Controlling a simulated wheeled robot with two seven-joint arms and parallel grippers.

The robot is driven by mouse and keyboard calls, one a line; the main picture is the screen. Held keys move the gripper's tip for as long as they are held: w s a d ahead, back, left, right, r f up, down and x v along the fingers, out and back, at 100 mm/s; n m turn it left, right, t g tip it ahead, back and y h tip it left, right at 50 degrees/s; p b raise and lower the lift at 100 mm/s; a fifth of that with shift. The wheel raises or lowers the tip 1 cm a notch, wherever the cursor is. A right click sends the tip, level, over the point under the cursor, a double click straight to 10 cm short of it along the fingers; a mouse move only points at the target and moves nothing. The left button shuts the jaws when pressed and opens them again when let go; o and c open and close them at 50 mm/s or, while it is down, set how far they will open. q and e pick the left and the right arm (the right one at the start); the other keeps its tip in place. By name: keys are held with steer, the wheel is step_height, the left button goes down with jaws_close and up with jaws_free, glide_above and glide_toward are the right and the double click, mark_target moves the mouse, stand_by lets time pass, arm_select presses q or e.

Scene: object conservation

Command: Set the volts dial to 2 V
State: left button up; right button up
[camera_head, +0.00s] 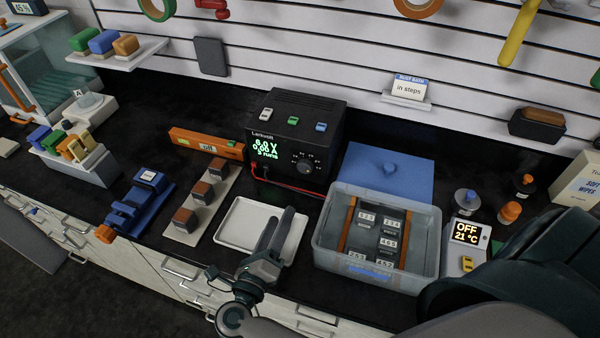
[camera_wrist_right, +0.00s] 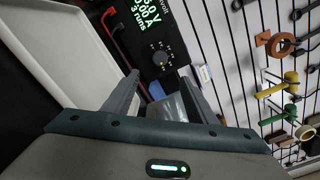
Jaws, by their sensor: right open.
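The black power supply (camera_head: 292,135) stands at the back of the bench, with a green display (camera_head: 265,147) on its front. The top line looks like 6.0 or 8.0 V, with "3 runs" below. The round volts dial (camera_head: 304,168) sits right of the display with small marks around it; its pointer is too small to read. In the right wrist view the dial (camera_wrist_right: 161,58) shows beyond my fingers. My right gripper (camera_head: 279,226) is open and empty over the white tray, in front of the supply and apart from the dial. My left gripper is not in view.
The white tray (camera_head: 238,229) lies below my right gripper. Red and black leads (camera_head: 292,186) run from the supply's front. A clear water bath (camera_head: 330,262) with weights stands to the right, and a board with brown blocks (camera_head: 177,233) to the left.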

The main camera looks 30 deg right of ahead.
mark_target(303, 169)
steer(key=p+x, duration=0.6)
steer(key=x, duration=0.9)
steer(key=shift+r+p, duration=0.15)
steer(key=shift+p, duration=0.15)
steer(key=shift+w+d, duration=0.3)
steer(key=shift+d, duration=0.05)
steer(key=shift+c, duration=0.4)
steer(key=c, duration=1)
